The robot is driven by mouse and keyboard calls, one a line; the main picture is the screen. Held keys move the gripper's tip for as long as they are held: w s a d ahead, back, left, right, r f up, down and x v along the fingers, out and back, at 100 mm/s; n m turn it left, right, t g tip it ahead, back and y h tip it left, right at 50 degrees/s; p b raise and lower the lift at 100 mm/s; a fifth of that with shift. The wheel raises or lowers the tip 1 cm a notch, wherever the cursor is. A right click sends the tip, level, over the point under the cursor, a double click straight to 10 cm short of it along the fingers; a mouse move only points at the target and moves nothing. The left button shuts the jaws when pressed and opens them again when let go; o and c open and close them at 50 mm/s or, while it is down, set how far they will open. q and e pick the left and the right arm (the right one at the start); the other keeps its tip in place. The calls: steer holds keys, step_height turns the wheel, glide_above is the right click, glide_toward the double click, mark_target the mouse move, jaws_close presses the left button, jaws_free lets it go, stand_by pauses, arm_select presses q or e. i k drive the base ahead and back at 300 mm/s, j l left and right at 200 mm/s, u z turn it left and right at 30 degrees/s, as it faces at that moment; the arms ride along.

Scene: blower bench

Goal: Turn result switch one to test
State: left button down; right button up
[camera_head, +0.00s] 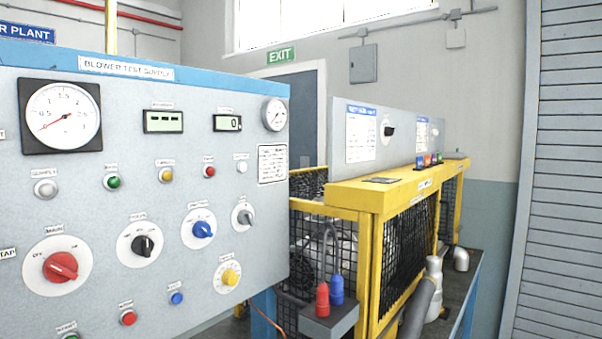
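No label reading result switch one can be made out. A black rotary switch (389,131) sits on the upright grey panel (365,155) above the yellow-framed bench, its lettering too small to read. The near blower test supply panel (105,215) fills the left side. It carries a red main knob (60,267), a black knob (143,245), a blue knob (202,230), a small grey knob (245,217) and a yellow knob (230,277). Neither of my grippers shows in the head view.
A yellow-framed mesh cage (405,240) stands right of the near panel. Red (322,298) and blue (337,289) plugs stand on a grey box at its front. A ribbed shutter (570,150) closes off the far right.

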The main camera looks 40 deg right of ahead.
mark_target(389, 130)
steer(key=k+l+z, duration=0.3)
steer(key=k+z, duration=0.15)
steer(key=z, duration=1.1)
steer(key=i+l+z, duration=0.1)
steer(key=i, duration=0.1)
